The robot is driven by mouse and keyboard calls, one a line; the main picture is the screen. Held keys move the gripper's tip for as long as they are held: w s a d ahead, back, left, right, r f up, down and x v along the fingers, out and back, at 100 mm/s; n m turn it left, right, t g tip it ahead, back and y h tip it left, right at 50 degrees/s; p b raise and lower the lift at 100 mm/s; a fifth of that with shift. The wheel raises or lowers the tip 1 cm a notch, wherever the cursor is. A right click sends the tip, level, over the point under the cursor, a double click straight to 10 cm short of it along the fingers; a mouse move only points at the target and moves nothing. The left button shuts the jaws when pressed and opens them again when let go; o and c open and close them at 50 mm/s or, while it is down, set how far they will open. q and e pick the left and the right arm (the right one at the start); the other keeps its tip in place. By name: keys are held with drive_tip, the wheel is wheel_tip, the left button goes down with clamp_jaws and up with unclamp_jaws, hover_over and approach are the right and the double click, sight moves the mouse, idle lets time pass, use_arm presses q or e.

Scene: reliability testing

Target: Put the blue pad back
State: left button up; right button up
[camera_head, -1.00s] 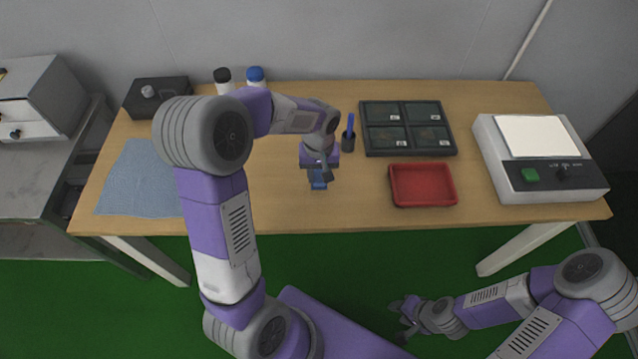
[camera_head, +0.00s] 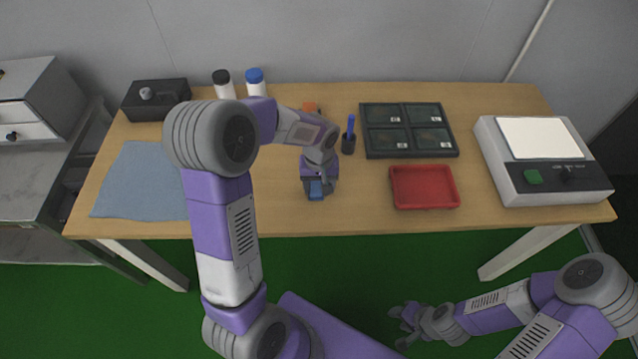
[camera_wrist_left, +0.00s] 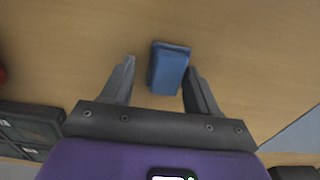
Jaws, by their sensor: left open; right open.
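The blue pad (camera_head: 316,190) is a small blue block on the wooden table, near the front edge left of the red tray. My left gripper (camera_head: 319,185) is over it, pointing down, with its fingers open. In the left wrist view the blue pad (camera_wrist_left: 168,68) lies between the spread fingertips of the left gripper (camera_wrist_left: 160,68), closer to the right finger. Whether that finger touches it I cannot tell. My right gripper (camera_head: 401,325) is empty, low in front of the table and away from it.
A red tray (camera_head: 395,203) and a dark four-section board (camera_head: 365,153) are right of the left gripper. A blue cloth (camera_head: 140,180) and a white-topped device (camera_head: 545,183) lie farther out.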

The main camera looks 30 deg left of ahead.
sight(319, 187)
use_arm(q)
drive_tip(key=shift+r, duration=0.4)
wheel_tip(319, 187, up, 12)
drive_tip(key=p, duration=0.4)
drive_tip(key=shift+f, duration=0.2)
drive_tip(key=shift+f, duration=0.1)
